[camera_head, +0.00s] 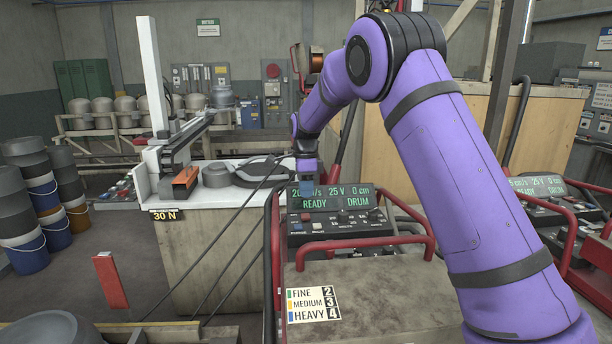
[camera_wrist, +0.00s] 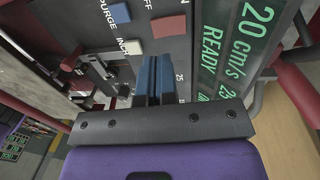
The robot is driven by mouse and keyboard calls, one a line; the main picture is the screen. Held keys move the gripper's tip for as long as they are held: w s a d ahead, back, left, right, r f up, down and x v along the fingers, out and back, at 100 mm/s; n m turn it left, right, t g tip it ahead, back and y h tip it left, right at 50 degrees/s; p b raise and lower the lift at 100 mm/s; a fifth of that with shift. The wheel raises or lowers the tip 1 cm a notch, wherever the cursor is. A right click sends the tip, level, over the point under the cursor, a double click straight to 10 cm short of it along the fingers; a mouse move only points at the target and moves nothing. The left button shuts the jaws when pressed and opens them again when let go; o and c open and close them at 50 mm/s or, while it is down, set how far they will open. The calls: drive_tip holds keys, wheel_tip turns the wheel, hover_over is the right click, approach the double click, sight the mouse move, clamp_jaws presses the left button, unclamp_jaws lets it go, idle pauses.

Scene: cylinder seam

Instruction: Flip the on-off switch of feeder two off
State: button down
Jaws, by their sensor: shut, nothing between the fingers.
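A feeder control panel (camera_head: 330,230) stands in the middle of the head view, with a green display (camera_head: 340,202) reading READY and DRUM. My gripper (camera_head: 307,190) is in front of the left part of this display. In the wrist view, my gripper (camera_wrist: 155,62) has its blue fingers together and empty over the panel face (camera_wrist: 190,50), beside the display (camera_wrist: 225,45). An OFF label (camera_wrist: 149,4) is cut by the top edge. A blue button (camera_wrist: 119,12), a red-brown button (camera_wrist: 168,26) and a white button (camera_wrist: 132,47) lie near PURGE and INCH lettering. I cannot make out the on-off switch or a feeder number.
A second panel with a green display (camera_head: 537,187) stands at the right. Red guard rails (camera_head: 360,243) surround the middle panel. A bench with a 30 N label (camera_head: 165,215) is to the left. Dark cables cross in front of it.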

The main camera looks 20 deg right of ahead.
sight(306, 215)
drive_tip(key=shift+s+a+f, duration=0.1)
drive_tip(key=shift+s+f, duration=0.1)
drive_tip(key=shift+f, duration=1.35)
drive_tip(key=shift+s+f, duration=0.15)
drive_tip(key=shift+f, duration=1.35)
drive_tip(key=shift+s+f, duration=0.15)
drive_tip(key=shift+f, duration=0.15)
drive_tip(key=shift+w+r, duration=0.15)
drive_tip(key=shift+w, duration=0.65)
drive_tip(key=shift+r, duration=0.1)
